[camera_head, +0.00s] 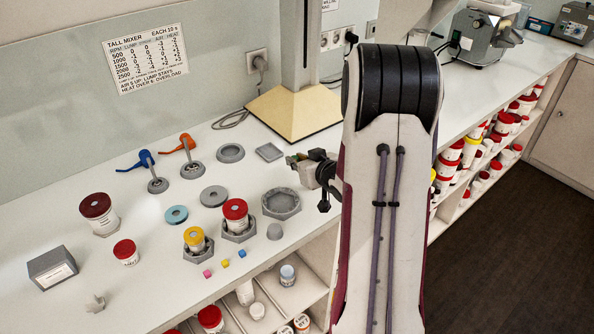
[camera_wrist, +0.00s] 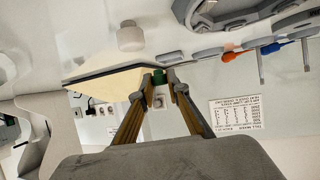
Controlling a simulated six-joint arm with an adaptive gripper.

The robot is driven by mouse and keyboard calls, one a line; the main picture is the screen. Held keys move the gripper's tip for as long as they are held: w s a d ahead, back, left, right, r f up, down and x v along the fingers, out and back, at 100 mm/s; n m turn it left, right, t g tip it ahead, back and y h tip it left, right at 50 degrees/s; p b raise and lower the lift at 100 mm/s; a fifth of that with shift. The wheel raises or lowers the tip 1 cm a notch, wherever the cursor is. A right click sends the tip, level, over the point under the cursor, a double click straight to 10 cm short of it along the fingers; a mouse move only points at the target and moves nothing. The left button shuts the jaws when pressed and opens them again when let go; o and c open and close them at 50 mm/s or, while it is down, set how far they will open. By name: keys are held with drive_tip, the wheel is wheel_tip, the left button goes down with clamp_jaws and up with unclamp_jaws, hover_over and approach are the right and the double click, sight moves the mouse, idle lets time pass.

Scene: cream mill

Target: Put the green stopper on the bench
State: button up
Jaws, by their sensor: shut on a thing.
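My gripper (camera_head: 298,161) is at the right of the bench's fittings in the head view, beside my large arm link that hides part of it. In the wrist view my gripper (camera_wrist: 159,84) is shut on a small green stopper (camera_wrist: 159,76), which shows between the fingertips. The stopper is too small to make out clearly in the head view. The white bench (camera_head: 150,258) runs along the wall. The gripper appears above it, but its exact height cannot be told.
A hexagonal grey holder (camera_head: 281,204), a red-lidded jar (camera_head: 236,214), a yellow-lidded jar (camera_head: 194,238) and several grey discs crowd the middle. A mixer stand (camera_head: 294,112) stands behind.

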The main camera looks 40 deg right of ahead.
sight(297, 178)
drive_tip(key=shift+f, duration=0.15)
drive_tip(key=shift+f, duration=1.7)
drive_tip(key=shift+f, duration=0.2)
drive_tip(key=o, duration=0.7)
drive_tip(key=shift+r, duration=0.2)
drive_tip(key=shift+v, duration=6.05)
